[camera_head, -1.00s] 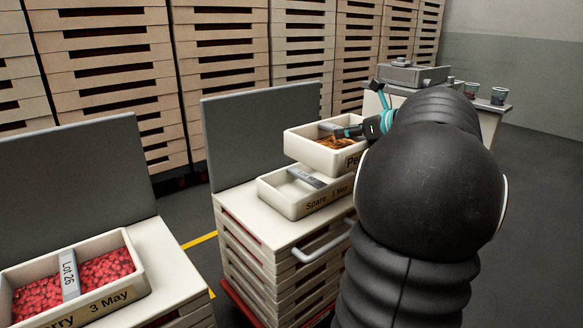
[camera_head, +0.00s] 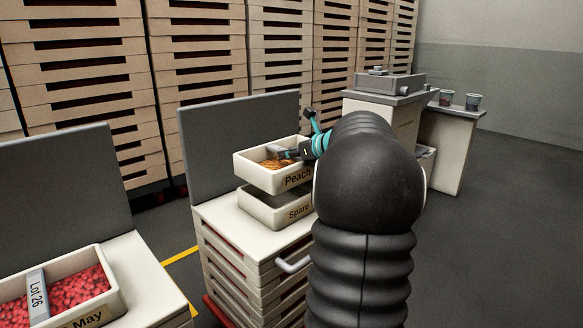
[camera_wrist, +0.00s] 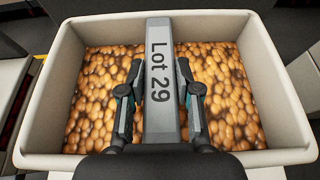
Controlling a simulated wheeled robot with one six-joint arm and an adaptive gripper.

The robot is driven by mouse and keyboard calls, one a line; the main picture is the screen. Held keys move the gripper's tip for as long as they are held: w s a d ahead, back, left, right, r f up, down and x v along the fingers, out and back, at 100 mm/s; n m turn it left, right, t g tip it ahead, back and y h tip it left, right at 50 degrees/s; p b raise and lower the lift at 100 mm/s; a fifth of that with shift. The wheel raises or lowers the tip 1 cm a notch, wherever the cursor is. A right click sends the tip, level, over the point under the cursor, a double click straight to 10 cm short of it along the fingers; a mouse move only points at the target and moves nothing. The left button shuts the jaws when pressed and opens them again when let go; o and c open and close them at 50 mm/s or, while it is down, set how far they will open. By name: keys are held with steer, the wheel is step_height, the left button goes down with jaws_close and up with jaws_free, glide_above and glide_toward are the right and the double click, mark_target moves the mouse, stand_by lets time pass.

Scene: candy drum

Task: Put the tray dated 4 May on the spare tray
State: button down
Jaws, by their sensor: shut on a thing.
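The held tray is a cream tray labelled Peach (camera_head: 298,178) with orange-brown candies; its date is hidden behind my arm. My gripper (camera_wrist: 160,95) is shut on its grey middle bar, marked Lot 29 (camera_wrist: 160,65), which also shows in the wrist view. The spare tray (camera_head: 262,212), labelled Spare, sits on top of a cart stack directly below the Peach tray. The Peach tray is over the spare tray, and I cannot tell whether they touch.
A cherry-red candy tray (camera_head: 105,308) marked Lot 26 stands on another cart (camera_head: 150,285) at lower left. A grey panel (camera_head: 240,140) rises behind the spare tray. A bench (camera_head: 455,115) with cups is at back right. Open floor lies at right.

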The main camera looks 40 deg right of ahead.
mark_target(281, 166)
steer(key=shift+f+b, duration=0.55)
steer(key=shift+f, duration=1.3)
steer(key=shift+f, duration=0.1)
steer(key=c, duration=0.8)
jaws_free()
steer(key=shift+f, duration=0.1)
steer(key=shift+s+r, duration=0.25)
steer(key=p+v, duration=0.1)
steer(key=v, duration=1)
steer(key=shift+s+p, duration=0.3)
